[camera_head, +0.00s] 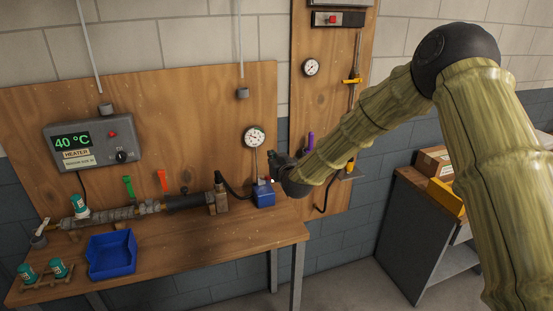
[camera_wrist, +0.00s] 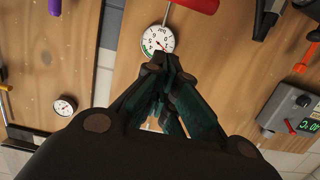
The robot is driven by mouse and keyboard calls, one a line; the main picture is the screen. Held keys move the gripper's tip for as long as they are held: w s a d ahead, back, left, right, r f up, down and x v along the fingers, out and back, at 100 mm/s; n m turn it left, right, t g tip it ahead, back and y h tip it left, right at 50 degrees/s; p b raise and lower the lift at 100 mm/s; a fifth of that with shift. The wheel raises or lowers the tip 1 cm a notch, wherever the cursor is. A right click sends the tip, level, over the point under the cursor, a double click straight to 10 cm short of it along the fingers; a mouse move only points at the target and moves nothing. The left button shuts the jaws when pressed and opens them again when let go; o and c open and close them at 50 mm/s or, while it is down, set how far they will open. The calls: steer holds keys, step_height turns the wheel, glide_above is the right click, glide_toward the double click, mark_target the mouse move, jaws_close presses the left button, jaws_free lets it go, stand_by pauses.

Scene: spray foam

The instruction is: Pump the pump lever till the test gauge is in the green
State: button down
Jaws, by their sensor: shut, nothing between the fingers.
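The test gauge (camera_head: 254,136) is a round white dial on a thin stem above the blue pump (camera_head: 264,197), at the right end of the workbench. In the wrist view the gauge (camera_wrist: 157,41) shows a green band along part of its rim; its needle is too small to read surely. A red grip (camera_wrist: 196,4), which looks like the pump lever's, is cut by the top edge of the wrist view. My gripper (camera_wrist: 163,62) is shut and empty, its fingertips apart from the red grip in the picture. In the head view my gripper (camera_head: 274,176) is beside the pump and partly hides it.
A heater box (camera_head: 95,143) reading 40 °C hangs on the wooden backboard. A blue tray (camera_head: 112,254) and several teal-labelled canisters stand at the bench's left. A pipe with green and orange handles runs along the bench. A second board carries another gauge (camera_head: 311,67).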

mark_target(267, 178)
steer(key=shift+s+f+p, duration=0.1)
steer(key=shift+f+p, duration=0.7)
steer(key=shift+f, duration=0.1)
steer(key=shift+s+d+f+p, duration=0.1)
steer(key=shift+s+f+p, duration=0.15)
steer(key=shift+f, duration=0.25)
steer(key=shift+s+d+f+p, duration=0.1)
steer(key=shift+s+f+p, duration=0.15)
steer(key=shift+f, duration=0.2)
steer(key=shift+f, duration=0.1)
